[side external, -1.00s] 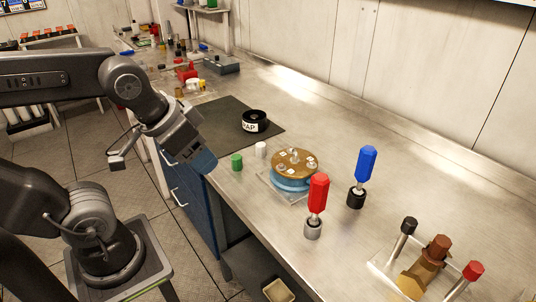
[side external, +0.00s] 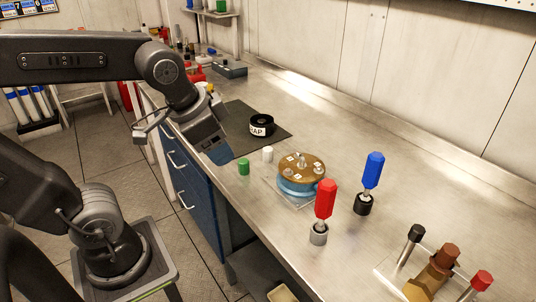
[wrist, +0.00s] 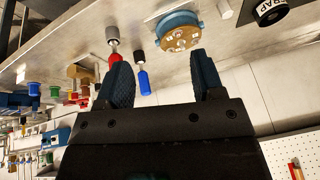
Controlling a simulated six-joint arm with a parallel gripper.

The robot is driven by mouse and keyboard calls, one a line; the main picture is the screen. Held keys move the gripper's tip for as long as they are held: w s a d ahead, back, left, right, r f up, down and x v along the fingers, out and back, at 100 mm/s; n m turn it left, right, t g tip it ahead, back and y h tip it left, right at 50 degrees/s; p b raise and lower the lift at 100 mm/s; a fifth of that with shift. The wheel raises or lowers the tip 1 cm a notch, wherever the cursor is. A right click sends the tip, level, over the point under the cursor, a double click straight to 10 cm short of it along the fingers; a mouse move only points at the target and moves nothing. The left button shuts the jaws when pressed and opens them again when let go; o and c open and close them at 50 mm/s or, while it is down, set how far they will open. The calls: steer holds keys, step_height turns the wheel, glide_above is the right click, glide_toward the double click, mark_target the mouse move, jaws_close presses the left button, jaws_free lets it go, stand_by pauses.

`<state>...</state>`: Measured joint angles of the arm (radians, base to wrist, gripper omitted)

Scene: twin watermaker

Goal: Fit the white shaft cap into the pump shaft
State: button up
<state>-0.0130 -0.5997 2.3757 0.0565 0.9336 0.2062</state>
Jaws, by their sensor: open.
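The white shaft cap (side external: 267,154) stands upright on the steel bench, beside the green cap (side external: 243,166). It also shows at the top of the wrist view (wrist: 224,10). The pump (side external: 301,163) has a brass top on a blue body and stands just right of the white cap; its brass face also shows in the wrist view (wrist: 182,39). My gripper (side external: 218,154) is open and empty, left of both caps and apart from them. In the wrist view its two blue fingers are spread wide (wrist: 162,76) with nothing between them.
Red (side external: 325,199) and blue (side external: 374,170) handled tools stand right of the pump.

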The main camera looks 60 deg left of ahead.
steer(key=w+a+m+g+y, duration=0.2)
steer(key=w+a+m, duration=0.3)
steer(key=w+m, duration=0.5)
steer(key=m+g+y, duration=0.2)
steer(key=m+g, duration=0.1)
steer(key=m, duration=0.3)
glide_toward(268, 148)
steer(key=x, duration=1)
steer(key=shift+f, duration=0.3)
steer(key=c, duration=1)
steer(key=shift+r, duration=0.1)
